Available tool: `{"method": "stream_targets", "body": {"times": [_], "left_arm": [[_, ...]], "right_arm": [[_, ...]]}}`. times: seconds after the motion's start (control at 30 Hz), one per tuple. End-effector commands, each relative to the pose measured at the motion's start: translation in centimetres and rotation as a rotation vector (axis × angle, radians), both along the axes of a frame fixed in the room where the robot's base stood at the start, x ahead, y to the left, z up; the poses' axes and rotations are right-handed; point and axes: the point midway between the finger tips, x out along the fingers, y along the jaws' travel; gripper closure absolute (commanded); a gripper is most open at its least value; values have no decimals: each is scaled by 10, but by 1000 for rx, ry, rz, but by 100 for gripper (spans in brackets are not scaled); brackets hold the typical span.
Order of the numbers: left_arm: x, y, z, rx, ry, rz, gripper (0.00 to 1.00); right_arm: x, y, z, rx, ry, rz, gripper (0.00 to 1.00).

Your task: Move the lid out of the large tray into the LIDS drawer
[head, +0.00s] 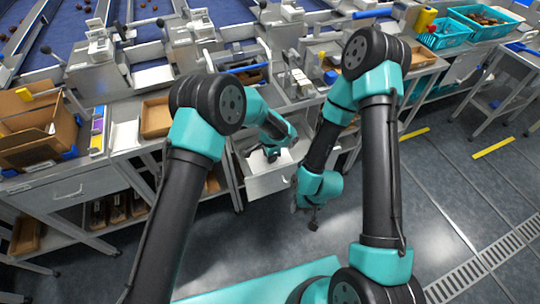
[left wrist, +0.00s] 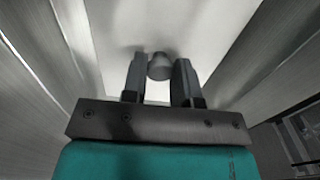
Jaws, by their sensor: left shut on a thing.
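My left gripper (left wrist: 160,75) is shut on a small grey rounded piece (left wrist: 160,66), which looks like the lid's knob. A pale flat surface (left wrist: 150,25) lies beyond it; I cannot tell whether this is the lid or a drawer floor. In the head view my left gripper (head: 272,153) reaches down into an open white drawer (head: 268,186) below the bench. Its label is not readable and the lid is not clear there. My right gripper (head: 313,224) hangs low, right of the drawer and apart from it; its jaws are too small to read. I cannot identify the large tray.
A cardboard box (head: 35,135) and a shallow brown tray (head: 155,117) stand on the bench at left. Machine parts crowd the bench behind the drawer. Blue-green crates (head: 447,37) stand at the back right. The floor (head: 450,190) at right is clear.

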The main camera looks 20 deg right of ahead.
Motion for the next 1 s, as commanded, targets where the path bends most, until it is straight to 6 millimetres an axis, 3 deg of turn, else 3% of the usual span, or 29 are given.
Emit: {"method": "stream_targets", "body": {"times": [0.27, 0.3, 0.53, 0.83, 1.0], "left_arm": [[0, 0, -3, 1, 0, 0, 95], [0, 0, -3, 1, 0, 0, 71], [0, 0, -2, 0, 0, 0, 49], [0, 0, -1, 0, 0, 0, 47], [0, -1, 10, -1, -1, 0, 47]], "right_arm": [[0, 0, 0, 0, 0, 0, 57], [0, 0, 0, 0, 0, 0, 57], [0, 0, 0, 0, 0, 0, 57], [0, 0, 0, 0, 0, 0, 57], [0, 0, 0, 0, 0, 0, 57]]}}
